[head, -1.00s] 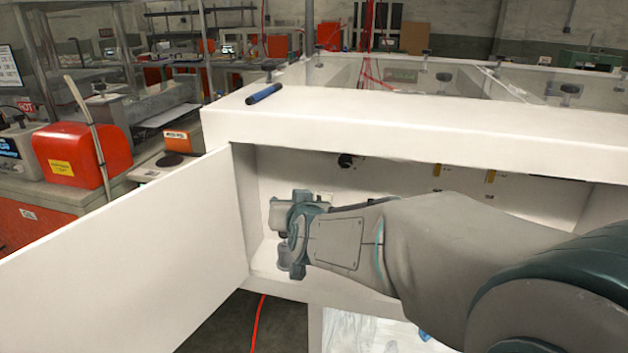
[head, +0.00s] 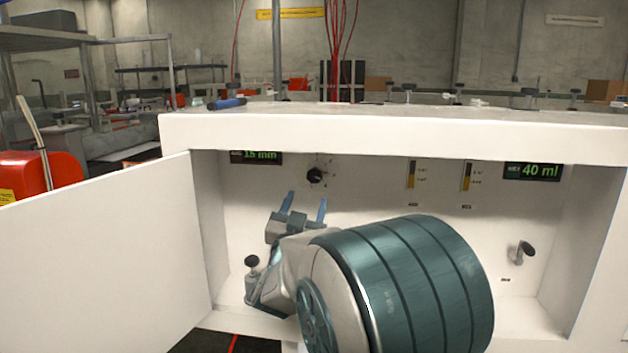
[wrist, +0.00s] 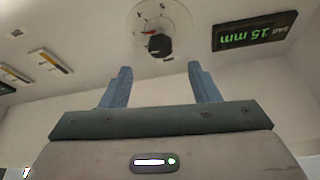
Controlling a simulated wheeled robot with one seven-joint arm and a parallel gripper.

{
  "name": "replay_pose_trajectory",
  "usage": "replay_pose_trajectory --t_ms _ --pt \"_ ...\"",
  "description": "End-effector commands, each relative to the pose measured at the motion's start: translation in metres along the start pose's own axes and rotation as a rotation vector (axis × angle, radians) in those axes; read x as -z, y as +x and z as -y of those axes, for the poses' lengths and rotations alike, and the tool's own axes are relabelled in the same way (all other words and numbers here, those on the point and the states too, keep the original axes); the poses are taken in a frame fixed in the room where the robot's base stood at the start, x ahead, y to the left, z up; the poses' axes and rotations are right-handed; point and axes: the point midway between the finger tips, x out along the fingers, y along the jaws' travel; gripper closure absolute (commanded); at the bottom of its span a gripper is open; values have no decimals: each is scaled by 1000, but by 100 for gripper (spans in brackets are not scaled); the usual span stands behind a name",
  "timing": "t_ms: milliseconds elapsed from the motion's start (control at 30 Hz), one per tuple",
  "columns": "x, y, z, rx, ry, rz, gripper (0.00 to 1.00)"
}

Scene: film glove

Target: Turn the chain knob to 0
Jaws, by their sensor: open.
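A black knob (head: 317,175) with a round marked dial sits on the white back panel inside the open cabinet. It also shows in the wrist view (wrist: 159,46), with a red mark at its side; I cannot read the dial figures or the knob's label. My gripper (head: 304,200) is inside the cabinet, a little below the knob and apart from it. Its two blue fingers are spread and empty. In the wrist view the gripper (wrist: 160,80) has the knob between and beyond its fingertips.
A display (head: 256,157) reading 15 mm is left of the knob; another (head: 532,171) reads 40 ml. Two yellow-and-black gauges (head: 411,175) are to the right. A black-topped handle (head: 251,275) stands lower left. The white door (head: 100,255) is open at left. The cabinet top overhangs.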

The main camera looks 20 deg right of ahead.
Motion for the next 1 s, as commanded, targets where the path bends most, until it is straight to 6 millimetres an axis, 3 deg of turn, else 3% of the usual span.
replay_pose_trajectory --t_ms 200,433,633,933,1000 --pt "-1 47 0 0 -2 0 45" --pt "-1 83 0 1 0 0 45" --pt "-1 96 0 1 0 2 45" --pt "0 98 0 2 0 2 45" --pt "0 98 0 2 0 2 61"
